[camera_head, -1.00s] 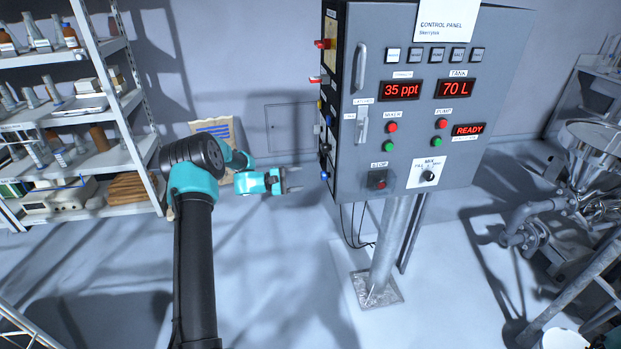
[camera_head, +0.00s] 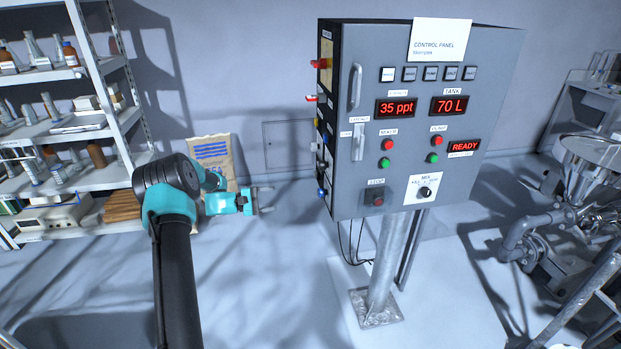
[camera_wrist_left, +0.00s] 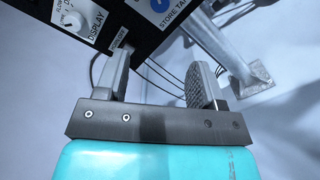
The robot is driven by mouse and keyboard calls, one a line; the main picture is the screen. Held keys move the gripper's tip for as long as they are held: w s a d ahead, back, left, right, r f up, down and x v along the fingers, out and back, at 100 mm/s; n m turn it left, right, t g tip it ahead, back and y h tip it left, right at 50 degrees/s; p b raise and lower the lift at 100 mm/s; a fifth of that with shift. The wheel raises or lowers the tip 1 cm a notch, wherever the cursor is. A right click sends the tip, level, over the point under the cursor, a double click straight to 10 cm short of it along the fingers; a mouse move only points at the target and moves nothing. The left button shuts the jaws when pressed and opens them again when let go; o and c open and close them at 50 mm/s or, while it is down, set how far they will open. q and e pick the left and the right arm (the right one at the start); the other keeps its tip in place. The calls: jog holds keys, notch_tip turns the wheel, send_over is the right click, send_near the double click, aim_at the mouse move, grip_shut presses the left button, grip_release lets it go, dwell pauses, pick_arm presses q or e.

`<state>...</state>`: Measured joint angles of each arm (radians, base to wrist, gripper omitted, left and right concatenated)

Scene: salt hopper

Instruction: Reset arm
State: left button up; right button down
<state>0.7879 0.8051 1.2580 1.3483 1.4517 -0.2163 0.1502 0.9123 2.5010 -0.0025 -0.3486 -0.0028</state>
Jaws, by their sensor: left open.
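My left arm, black and teal, comes in from the lower left in the head view. Its gripper (camera_head: 264,199) points right, with its fingers apart and nothing between them. It is left of the grey control panel (camera_head: 350,200), with a gap between them. In the left wrist view the two fingers of the left gripper (camera_wrist_left: 165,85) are spread. The panel's dark side (camera_wrist_left: 125,25), with a dial and labels, shows beyond them. My right gripper is not in view.
The panel stands on a metal post (camera_head: 386,260). A shelf (camera_head: 75,165) with bottles and boxes is at the left, and a paper sack (camera_head: 215,152) leans at the wall. A metal hopper (camera_head: 592,160) with pipes is at the right. The floor below the gripper is clear.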

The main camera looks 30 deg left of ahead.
pick_arm(q)
jog(key=s+d+f+m+g+y, duration=0.15)
jog(key=s+d+f+g, duration=0.3)
jog(key=d+f, duration=0.5)
jog(key=s+d+f+g+y, duration=0.3)
jog(key=s+d+f+g, duration=0.15)
jog(key=d+f, duration=0.5)
jog(key=s+d+f+m+g+y, duration=0.1)
jog(key=s+d+f+m+y, duration=0.1)
jog(key=s+d+m, duration=0.3)
jog(key=s+d+f+m+g+y, duration=0.1)
jog(key=s+d+f+m+y, duration=0.1)
jog(key=s+d+m, duration=0.4)
jog(key=s+d+y, duration=0.1)
jog(key=s+d, duration=0.4)
jog(key=shift+s+f, duration=0.25)
jog(key=shift+d, duration=0.1)
